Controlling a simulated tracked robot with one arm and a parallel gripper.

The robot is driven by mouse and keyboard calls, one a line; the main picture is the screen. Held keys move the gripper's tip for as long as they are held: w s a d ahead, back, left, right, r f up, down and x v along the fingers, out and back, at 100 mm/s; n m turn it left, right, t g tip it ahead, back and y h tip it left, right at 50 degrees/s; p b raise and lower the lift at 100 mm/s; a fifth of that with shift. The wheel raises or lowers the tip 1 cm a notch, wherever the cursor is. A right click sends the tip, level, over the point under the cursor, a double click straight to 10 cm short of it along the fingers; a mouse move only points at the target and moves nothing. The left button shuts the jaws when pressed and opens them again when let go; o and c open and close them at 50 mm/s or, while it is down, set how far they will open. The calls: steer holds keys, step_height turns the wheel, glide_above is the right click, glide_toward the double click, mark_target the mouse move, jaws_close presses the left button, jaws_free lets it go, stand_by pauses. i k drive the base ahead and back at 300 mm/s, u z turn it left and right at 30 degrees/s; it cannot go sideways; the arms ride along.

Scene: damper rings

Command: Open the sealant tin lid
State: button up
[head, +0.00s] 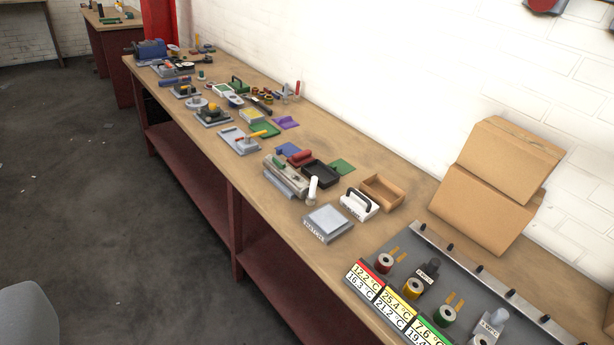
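I cannot pick out the sealant tin or its lid for certain; the objects far along the workbench (335,130) are small. A round grey item (196,103) lies among them on the left part of the bench. Several small dark red and yellow round items (266,97) stand near the wall, too small to identify. My gripper is not in view.
A panel with temperature displays (392,305) and coloured spools fills the bench's near right end. Cardboard boxes (490,190) stand by the wall. The floor (100,190) is mostly clear.

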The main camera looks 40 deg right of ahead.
mark_target(363, 205)
steer(key=z, duration=0.1)
steer(key=i, duration=0.95)
steer(key=z, duration=0.45)
